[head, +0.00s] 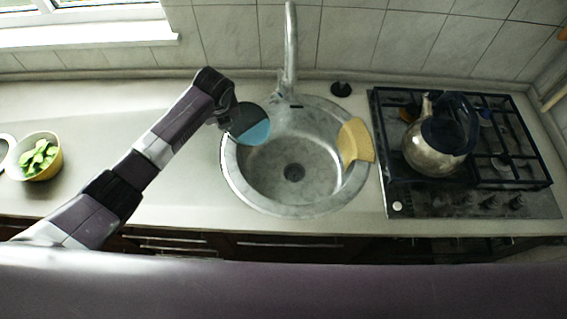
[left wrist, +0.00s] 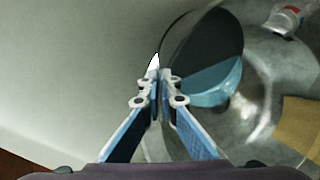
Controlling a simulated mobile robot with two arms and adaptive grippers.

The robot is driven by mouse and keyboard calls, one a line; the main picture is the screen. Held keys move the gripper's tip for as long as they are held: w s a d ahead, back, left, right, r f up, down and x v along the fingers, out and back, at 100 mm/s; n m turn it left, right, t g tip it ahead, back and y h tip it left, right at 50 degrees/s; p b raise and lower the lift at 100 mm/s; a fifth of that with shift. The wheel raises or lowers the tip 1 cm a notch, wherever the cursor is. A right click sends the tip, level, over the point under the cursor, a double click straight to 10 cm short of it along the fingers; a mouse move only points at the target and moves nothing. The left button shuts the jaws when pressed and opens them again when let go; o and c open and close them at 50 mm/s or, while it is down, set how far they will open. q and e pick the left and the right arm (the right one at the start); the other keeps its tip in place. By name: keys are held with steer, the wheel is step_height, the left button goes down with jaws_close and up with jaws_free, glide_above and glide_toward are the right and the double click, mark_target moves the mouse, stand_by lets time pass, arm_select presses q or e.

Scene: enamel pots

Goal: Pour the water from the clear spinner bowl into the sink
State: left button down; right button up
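The clear spinner bowl (head: 251,124) is held over the left part of the round sink (head: 236,182). It looks tilted, with a dark part and a light blue part that may be water. It also shows in the left wrist view (left wrist: 212,82). My left gripper (head: 229,117) is at the bowl's left edge. In the left wrist view its fingers (left wrist: 160,82) are close together on the bowl's rim. The fingertips are hard to see in the head view. No stream of water shows. My right gripper is not in view.
A tall faucet (head: 291,45) stands behind the sink. A yellow piece (head: 356,141) lies over the sink's right rim. A metal kettle (head: 436,150) stands on the gas stove (head: 398,200) at right. A yellow bowl (head: 42,170) with green slices sits at far left.

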mark_target(233, 138)
arm_select(q)
steer(key=shift+s+d+r+t, duration=0.15)
steer(key=shift+d+t, duration=0.15)
steer(key=shift+d, duration=0.05)
steer(key=shift+y, duration=0.3)
steer(key=shift+s+d+r+t, duration=0.1)
steer(key=shift+s+d+t, duration=0.2)
steer(key=shift+s+d, duration=0.1)
steer(key=shift+y, duration=0.3)
steer(key=shift+s+d+r+t+y, duration=0.2)
steer(key=shift+s+d+t+y, duration=0.3)
steer(key=shift+s+t, duration=0.1)
steer(key=shift+f, duration=0.1)
steer(key=shift+s+d+f+t+y, duration=0.2)
steer(key=shift+t+y, duration=0.2)
steer(key=shift+t, duration=0.1)
steer(key=shift+f, duration=0.25)
